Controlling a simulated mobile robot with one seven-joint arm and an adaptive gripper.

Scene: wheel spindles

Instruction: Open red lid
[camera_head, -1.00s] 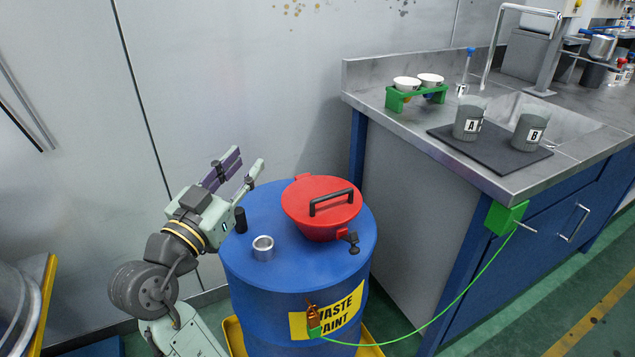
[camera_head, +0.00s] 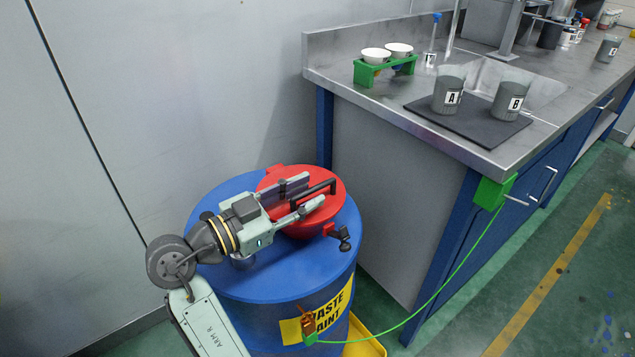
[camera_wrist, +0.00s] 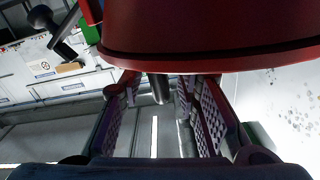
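The red lid (camera_head: 333,210) is closed on top of the blue waste paint drum (camera_head: 255,284). Its black bar handle (camera_head: 328,186) lies across its top. My gripper (camera_head: 314,189) is over the lid, fingers pointing right, one on either side of the handle's near part. The fingers are open with a gap between them; contact with the handle cannot be told. In the wrist view the dark red lid (camera_wrist: 210,35) fills the top, and my open fingers (camera_wrist: 158,90) show below it with a dark bar end between them. My gripper hides part of the lid.
A black clamp (camera_head: 342,237) sits at the lid's front edge. A metal cup (camera_head: 243,263) on the drum is mostly hidden under my gripper. A steel bench (camera_head: 345,75) with cups stands right. A green cable (camera_head: 440,300) runs from the drum to a green box (camera_head: 492,191).

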